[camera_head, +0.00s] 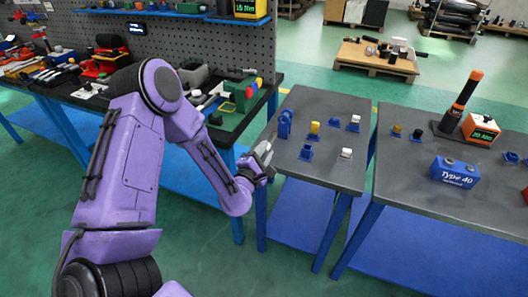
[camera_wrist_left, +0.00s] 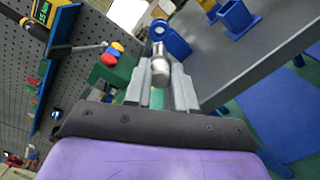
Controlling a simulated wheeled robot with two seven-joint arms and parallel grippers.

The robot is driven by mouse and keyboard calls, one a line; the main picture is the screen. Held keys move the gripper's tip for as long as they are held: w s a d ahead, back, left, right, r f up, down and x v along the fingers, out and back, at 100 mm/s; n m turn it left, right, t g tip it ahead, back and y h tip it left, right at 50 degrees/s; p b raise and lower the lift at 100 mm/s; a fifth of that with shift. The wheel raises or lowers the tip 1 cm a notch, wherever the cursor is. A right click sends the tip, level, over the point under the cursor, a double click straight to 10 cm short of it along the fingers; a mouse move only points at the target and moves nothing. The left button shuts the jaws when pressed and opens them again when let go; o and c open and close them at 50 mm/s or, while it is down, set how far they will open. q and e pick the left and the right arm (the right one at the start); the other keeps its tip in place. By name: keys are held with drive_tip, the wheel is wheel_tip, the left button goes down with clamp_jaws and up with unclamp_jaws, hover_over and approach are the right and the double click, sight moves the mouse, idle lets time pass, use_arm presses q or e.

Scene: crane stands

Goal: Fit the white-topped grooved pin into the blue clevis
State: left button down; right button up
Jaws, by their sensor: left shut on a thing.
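My left gripper (camera_head: 264,150) is beside the left edge of the small grey table. In the left wrist view its fingers (camera_wrist_left: 160,85) are shut on a silvery, light-topped grooved pin (camera_wrist_left: 160,66). A blue clevis (camera_head: 285,124) with a rounded, holed lug stands near the table's left edge, just beyond the gripper. It also shows in the left wrist view (camera_wrist_left: 175,42), behind the pin's end. The pin appears apart from the clevis, though the gap is hard to judge. My right gripper is not in view.
The small table (camera_head: 325,176) also bears small blue holders (camera_head: 307,152), a yellow-topped piece (camera_head: 315,128) and white-topped pieces (camera_head: 346,153). A second table (camera_head: 400,180) to the right holds a blue "Type 40" block (camera_head: 454,172). A cluttered bench with a pegboard (camera_head: 200,45) stands at left.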

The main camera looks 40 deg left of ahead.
sight(271, 139)
use_arm(q)
drive_tip(key=shift+d, duration=0.2)
drive_tip(key=shift+b+x, duration=0.35)
drive_tip(key=shift+x, duration=2.55)
drive_tip(key=shift+a, duration=0.15)
drive_tip(key=shift+b+x, duration=0.85)
drive_tip(key=shift+x, duration=1.65)
drive_tip(key=shift+b+x, duration=0.7)
drive_tip(key=shift+x, duration=0.75)
drive_tip(key=c, duration=0.9)
unclamp_jaws()
drive_tip(key=shift+o, duration=0.2)
drive_tip(key=shift+s, duration=0.1)
